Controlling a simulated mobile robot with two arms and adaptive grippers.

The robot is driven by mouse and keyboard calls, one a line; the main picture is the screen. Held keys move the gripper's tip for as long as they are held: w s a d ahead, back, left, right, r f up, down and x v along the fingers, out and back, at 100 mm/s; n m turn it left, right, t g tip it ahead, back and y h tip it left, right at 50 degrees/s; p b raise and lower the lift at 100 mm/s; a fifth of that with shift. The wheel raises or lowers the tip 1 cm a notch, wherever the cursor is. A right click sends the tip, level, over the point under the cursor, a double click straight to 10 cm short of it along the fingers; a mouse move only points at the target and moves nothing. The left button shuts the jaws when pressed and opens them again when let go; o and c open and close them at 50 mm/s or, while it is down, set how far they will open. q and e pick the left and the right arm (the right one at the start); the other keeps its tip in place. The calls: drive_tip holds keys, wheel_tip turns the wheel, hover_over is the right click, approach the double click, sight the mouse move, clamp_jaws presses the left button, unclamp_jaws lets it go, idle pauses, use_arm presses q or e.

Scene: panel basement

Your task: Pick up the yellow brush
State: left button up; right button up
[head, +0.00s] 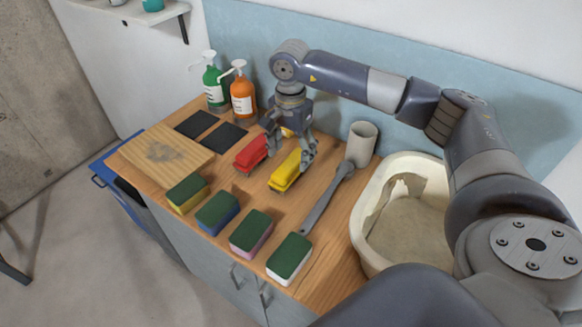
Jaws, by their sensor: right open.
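The yellow brush (286,170) lies on the wooden counter, right of the red brush (251,153). My right gripper (290,150) is open above the counter, its fingers spread, one by the red brush and the other over the far end of the yellow brush. I cannot tell whether a finger touches either brush. A small yellow thing (287,132) shows behind the gripper, mostly hidden. My left gripper is not in view.
Several sponges (251,230) line the front edge. A grey long-handled tool (325,200), a grey cup (362,143) and a white basin (360,222) stand right. Pump bottles (243,98), dark pads (223,137) and a wooden board (132,154) are left.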

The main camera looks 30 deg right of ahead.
sight(291, 162)
wheel_tip(291, 162, down, 4)
drive_tip(key=shift+r+p, duration=0.25)
drive_tip(key=shift+p, duration=0.5)
drive_tip(key=shift+f, duration=0.4)
drive_tip(key=shift+c, duration=0.6)
drive_tip(key=c, duration=1.1)
drive_tip(key=shift+r, duration=0.25)
wheel_tip(291, 162, up, 8)
drive_tip(key=b, duration=0.2)
drive_tip(key=shift+r+b, duration=0.25)
drive_tip(key=shift+b, duration=0.1)
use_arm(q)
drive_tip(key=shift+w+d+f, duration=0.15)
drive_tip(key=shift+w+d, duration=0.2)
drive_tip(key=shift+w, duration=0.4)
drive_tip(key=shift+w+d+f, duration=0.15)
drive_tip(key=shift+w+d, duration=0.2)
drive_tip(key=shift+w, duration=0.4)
use_arm(e)
drive_tip(key=shift+r, duration=0.55)
